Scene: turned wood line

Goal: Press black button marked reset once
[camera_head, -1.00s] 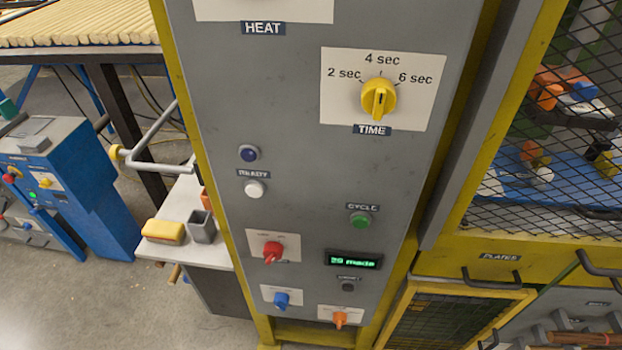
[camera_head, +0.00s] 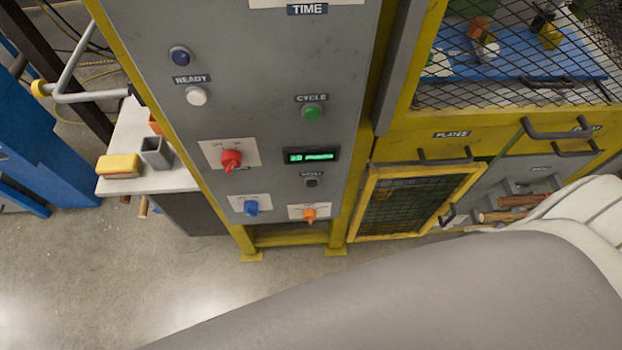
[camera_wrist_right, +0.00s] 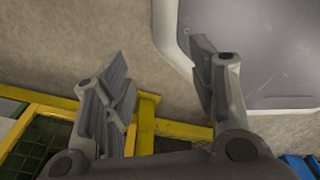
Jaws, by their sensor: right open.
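The small black button (camera_head: 312,182) is on the grey control panel (camera_head: 265,110) in the head view. It sits below the lit green display (camera_head: 311,156), under a small dark label too blurred to read surely. Nothing covers the button. My right gripper (camera_wrist_right: 160,75) is open and empty in the right wrist view, over the floor near yellow framework. The button does not show in that view. In the head view only my arm crosses the bottom right, and its gripper is out of frame. My left gripper is not in view.
Near the button are the green CYCLE button (camera_head: 312,112), red knob (camera_head: 231,159), blue knob (camera_head: 251,208) and orange knob (camera_head: 310,214). A yellow-framed mesh door (camera_head: 366,203) and drawer handles stand to the right. A white side table (camera_head: 172,180) stands left.

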